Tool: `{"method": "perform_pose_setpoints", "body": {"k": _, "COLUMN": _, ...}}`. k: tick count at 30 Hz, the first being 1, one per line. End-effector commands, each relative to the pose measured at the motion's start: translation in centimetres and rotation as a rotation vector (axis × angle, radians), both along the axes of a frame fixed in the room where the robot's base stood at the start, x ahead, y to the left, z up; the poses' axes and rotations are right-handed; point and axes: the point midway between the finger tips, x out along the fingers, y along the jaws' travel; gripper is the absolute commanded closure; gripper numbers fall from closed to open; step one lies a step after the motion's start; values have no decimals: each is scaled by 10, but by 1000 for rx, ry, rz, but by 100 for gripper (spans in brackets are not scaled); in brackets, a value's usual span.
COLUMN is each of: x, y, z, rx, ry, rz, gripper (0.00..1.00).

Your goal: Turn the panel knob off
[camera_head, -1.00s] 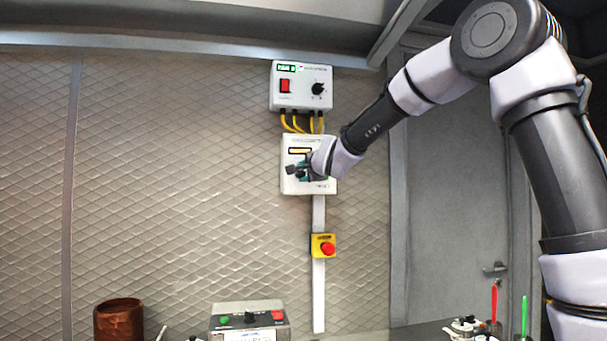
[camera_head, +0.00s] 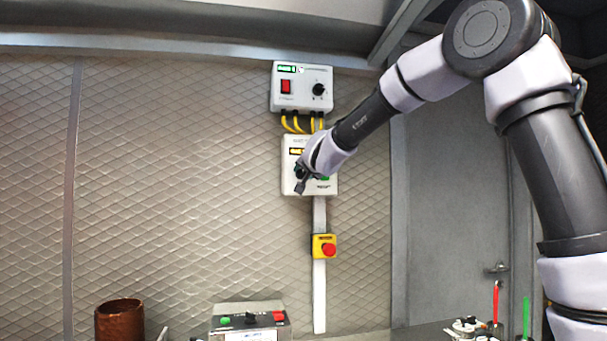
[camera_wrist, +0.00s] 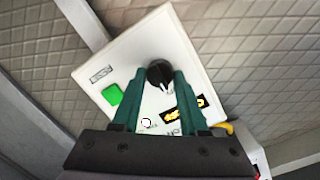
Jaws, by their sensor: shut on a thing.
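The panel is a white wall box (camera_head: 289,184) with a yellow-lit display (camera_head: 296,151). The wrist view shows its tilted face (camera_wrist: 188,58), a black round knob (camera_wrist: 158,70), a green square button (camera_wrist: 112,95) and the display (camera_wrist: 184,110). My gripper (camera_wrist: 161,76) has its two green fingers on either side of the knob, shut on it. The knob's white mark points toward the display side. In the head view, my gripper (camera_head: 301,177) is in front of the box and hides most of the knob.
Above is another white box (camera_head: 303,97) with a red switch and a black knob, joined by yellow cables. Below is a yellow box with a red button (camera_head: 328,249). A grey button box (camera_head: 249,321) and a brown pot (camera_head: 120,320) stand at the bottom.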

Motion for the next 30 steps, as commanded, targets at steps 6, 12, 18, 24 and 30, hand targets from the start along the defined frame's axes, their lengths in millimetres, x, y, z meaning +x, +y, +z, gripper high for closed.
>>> {"method": "perform_pose_setpoints", "body": {"k": 6, "x": 0, "y": 1, "z": -2, "rx": -56, "ry": -13, "rz": 1, "gripper": 100}}
{"method": "perform_pose_setpoints", "body": {"k": 12, "x": 0, "y": 1, "z": -2, "rx": -72, "ry": -17, "rz": 0, "gripper": 100}}
{"method": "perform_pose_setpoints", "body": {"k": 18, "x": 0, "y": 1, "z": -2, "rx": -73, "ry": -17, "rz": 1, "gripper": 100}}
{"method": "perform_pose_setpoints", "body": {"k": 24, "x": 0, "y": 0, "z": -2, "rx": -73, "ry": -17, "rz": 1, "gripper": 27}}
{"method": "perform_pose_setpoints", "body": {"k": 30, "x": 0, "y": 0, "z": -1, "rx": -71, "ry": -19, "rz": 0, "gripper": 27}}
